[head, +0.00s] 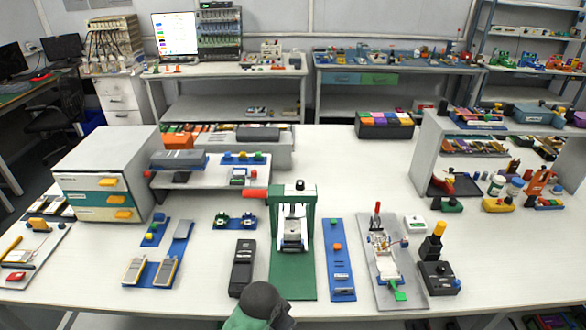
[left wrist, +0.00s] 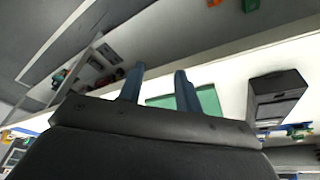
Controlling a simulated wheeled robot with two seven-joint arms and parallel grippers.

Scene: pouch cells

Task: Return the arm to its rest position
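My left gripper (left wrist: 158,80) shows in the left wrist view as two blue-grey fingers standing apart with nothing between them. A green flat patch (left wrist: 205,100) lies beyond the fingers, not touching them as far as I can see. In the head view no gripper fingers show. A dark rounded shape with a green part (head: 260,305) stands at the bottom middle of the head view; I cannot tell what it is. My right gripper is not in view.
On the white table (head: 370,280) stand a green press (head: 292,215) with a red handle, a black device (head: 242,266), a drawer cabinet (head: 105,180) at left and a grey shelf (head: 425,155) at right. Several small parts lie between them. The table's front edge is mostly clear.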

